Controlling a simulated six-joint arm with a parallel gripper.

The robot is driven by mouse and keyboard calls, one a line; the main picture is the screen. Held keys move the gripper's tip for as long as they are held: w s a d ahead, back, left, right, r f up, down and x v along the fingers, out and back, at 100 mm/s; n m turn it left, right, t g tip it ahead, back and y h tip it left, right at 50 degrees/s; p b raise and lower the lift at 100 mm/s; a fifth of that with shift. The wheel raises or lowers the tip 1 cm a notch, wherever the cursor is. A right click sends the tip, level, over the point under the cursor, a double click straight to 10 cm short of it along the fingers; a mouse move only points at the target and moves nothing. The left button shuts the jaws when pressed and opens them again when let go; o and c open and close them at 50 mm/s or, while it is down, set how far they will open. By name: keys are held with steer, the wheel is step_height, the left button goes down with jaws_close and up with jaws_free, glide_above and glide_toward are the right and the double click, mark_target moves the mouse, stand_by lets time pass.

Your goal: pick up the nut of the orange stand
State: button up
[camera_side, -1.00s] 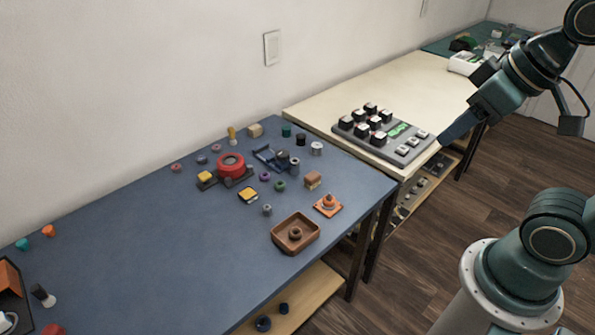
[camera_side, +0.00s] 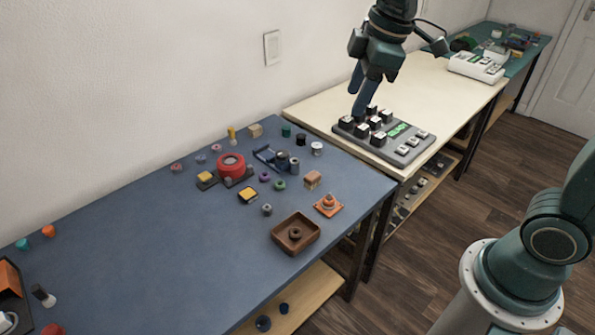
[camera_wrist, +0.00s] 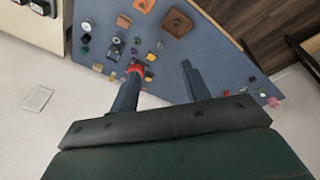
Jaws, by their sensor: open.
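The orange stand (camera_side: 328,209) sits near the front right edge of the blue table in the side view. It has a square orange base with a small upright part in its middle. A nut on it is too small to tell apart clearly; an orange-brown round piece (camera_side: 329,199) shows at its top. In the wrist view the stand (camera_wrist: 143,5) is cut by the top edge. My gripper (camera_side: 360,110) is open and empty, pointing down over the keypad, well behind and right of the stand. Its two spread fingers show in the wrist view (camera_wrist: 160,80).
A brown tray (camera_side: 311,243) holding a dark ring (camera_side: 295,234) stands beside the stand. The keypad (camera_side: 372,146) is on the cream table. The blue table's front left is largely clear.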

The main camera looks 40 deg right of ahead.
steer(key=w+a+f+n+g, duration=0.1)
steer(key=w+a+f+n, duration=0.2)
steer(key=w+f+n, duration=0.3)
steer(key=w+a+f+n+g, duration=0.2)
steer(key=w+f+n, duration=0.5)
steer(key=w+f, duration=0.6)
step_height(320, 180, down, 4)
steer(key=shift+w+a+r+g+y, duration=0.15)
steer(key=shift+a+g+y, duration=0.2)
steer(key=shift+a, duration=0.2)
glide_above(267, 210)
steer(key=w+d, duration=0.1)
steer(key=d, duration=0.1)
steer(key=shift+w+a+f, duration=0.1)
steer(key=shift+f, duration=2.05)
steer(key=shift+w+a+f, duration=0.1)
steer(key=shift+f, duration=2)
steer(key=shift+s+a+f, duration=0.1)
steer(key=shift+a+f, duration=0.1)
steer(key=shift+f, duration=1.1)
steer(key=shift+s+a+f, duration=0.1)
steer(key=shift+a+f, duration=0.05)
steer(key=shift+f, duration=1.1)
